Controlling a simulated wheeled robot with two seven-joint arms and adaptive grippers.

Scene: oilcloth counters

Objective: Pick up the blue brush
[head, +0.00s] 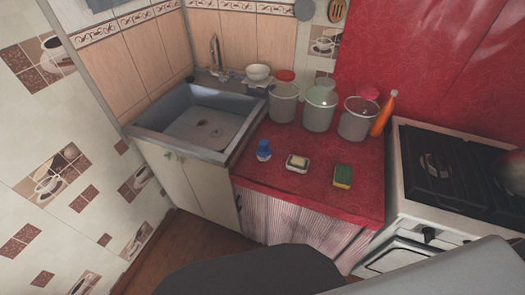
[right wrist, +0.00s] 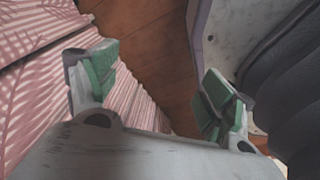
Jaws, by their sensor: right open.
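The blue brush (head: 263,151) stands on the red counter cloth (head: 320,210) in the head view, near the counter's left side, close to the sink. It is a small blue object with a knob on top. In the right wrist view my right gripper (right wrist: 160,85) is open, with green pads and nothing between its fingers. It points past the striped counter curtain (right wrist: 50,55) toward the wooden floor. The brush does not show in that view. My left gripper is in neither view.
A soap dish (head: 297,163) and a yellow-green sponge (head: 342,176) lie right of the brush. Several clear buckets (head: 320,108) and an orange bottle (head: 384,113) stand behind. The sink (head: 200,125) is at left, the stove (head: 455,175) at right.

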